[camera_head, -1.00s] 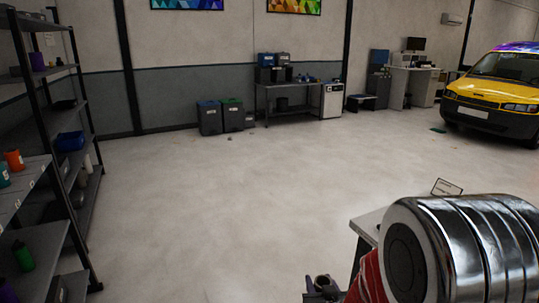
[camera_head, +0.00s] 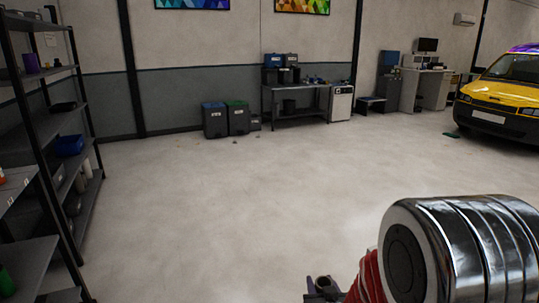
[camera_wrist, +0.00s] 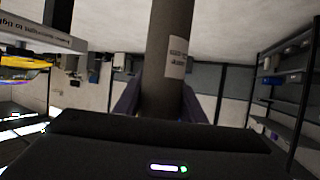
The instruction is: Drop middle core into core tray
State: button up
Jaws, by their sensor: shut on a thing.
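The core, a grey-brown tube with a white label, stands between the purple fingers of my gripper in the wrist view (camera_wrist: 172,60). My gripper (camera_wrist: 165,105) is shut on it. In the head view, my gripper (camera_head: 322,291) shows at the bottom edge with the tube's open round end (camera_head: 324,283) in it; my arm hides the rest. The wrist picture is upside down. I cannot make out a core tray in either view.
A black shelf rack (camera_head: 70,150) stands close at left. A wide bare floor (camera_head: 220,215) lies ahead. At the back are two bins (camera_head: 226,119), a workbench (camera_head: 296,88) and a white cabinet (camera_head: 341,104). A yellow van (camera_head: 505,90) stands at right.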

jog(key=shift+w+d, duration=0.15)
jog(key=shift+d, duration=0.05)
jog(key=shift+w+d+f, duration=0.1)
jog(key=shift+w+d, duration=0.05)
jog(key=w+d+f+m+h, duration=0.2)
jog(key=w+d+f, duration=0.2)
jog(key=d+f, duration=0.65)
jog(key=w+d+f+m+h, duration=0.25)
jog(key=w+d+f, duration=0.35)
jog(key=d, duration=0.7)
jog(key=s+d+f+m+g+h, duration=0.1)
jog(key=s+d+f, duration=0.3)
jog(key=d+f, duration=0.6)
jog(key=s+d+f+m+g+h, duration=0.2)
jog(key=d+f, duration=0.8)
jog(key=d, duration=0.5)
jog(key=s+d+f+m+g+h, duration=0.2)
jog(key=s+d+f, duration=0.4)
jog(key=d+f, duration=0.5)
jog(key=shift+s+d+m+h, duration=0.35)
jog(key=shift+d+m+h, duration=0.25)
jog(key=shift+d, duration=0.35)
jog(key=shift+f, duration=0.2)
